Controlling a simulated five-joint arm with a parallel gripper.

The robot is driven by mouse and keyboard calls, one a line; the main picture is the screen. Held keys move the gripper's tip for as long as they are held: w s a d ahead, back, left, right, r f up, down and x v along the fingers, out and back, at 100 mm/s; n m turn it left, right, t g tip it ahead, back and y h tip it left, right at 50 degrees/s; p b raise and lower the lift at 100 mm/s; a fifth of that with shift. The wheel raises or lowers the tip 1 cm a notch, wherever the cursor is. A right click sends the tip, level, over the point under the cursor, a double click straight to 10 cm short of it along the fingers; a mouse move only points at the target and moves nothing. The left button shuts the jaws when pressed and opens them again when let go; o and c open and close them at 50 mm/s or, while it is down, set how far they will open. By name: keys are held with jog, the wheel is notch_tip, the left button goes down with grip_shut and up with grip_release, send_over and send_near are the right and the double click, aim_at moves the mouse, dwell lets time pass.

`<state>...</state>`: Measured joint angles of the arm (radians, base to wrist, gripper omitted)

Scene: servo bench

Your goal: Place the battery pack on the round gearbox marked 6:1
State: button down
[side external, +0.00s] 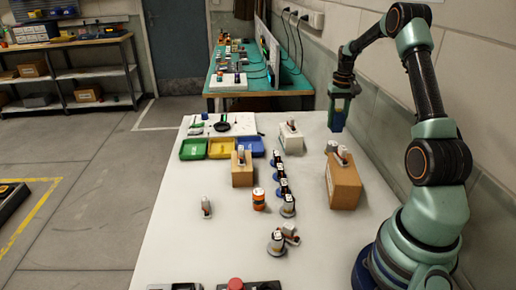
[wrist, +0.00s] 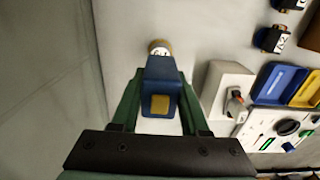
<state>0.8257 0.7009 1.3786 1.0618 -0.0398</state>
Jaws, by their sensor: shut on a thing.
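My gripper (side external: 338,100) is high over the far right of the white table, shut on a blue block that looks like the battery pack (side external: 337,121). In the wrist view the block (wrist: 161,100) sits between my green jaws (wrist: 160,110) and shows a yellow square. A round, pale-topped piece with a dark mark (wrist: 160,47) shows just past the block's far end, partly hidden by it. It seems to be the small grey round piece (side external: 331,146) below my gripper in the side view. I cannot read its mark, so I cannot tell if it is 6:1.
A cardboard box (side external: 343,185) with a small part on top stands near that round piece. A white box (side external: 291,141) stands to the left. A row of blue-based labelled parts (side external: 283,187), an orange cylinder (side external: 259,204) and coloured trays (side external: 221,149) occupy the table.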

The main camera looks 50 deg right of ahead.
aim_at(335, 132)
jog(key=shift+f, duration=2.45)
jog(key=shift+f, duration=0.1)
jog(key=shift+c, duration=2)
grip_release()
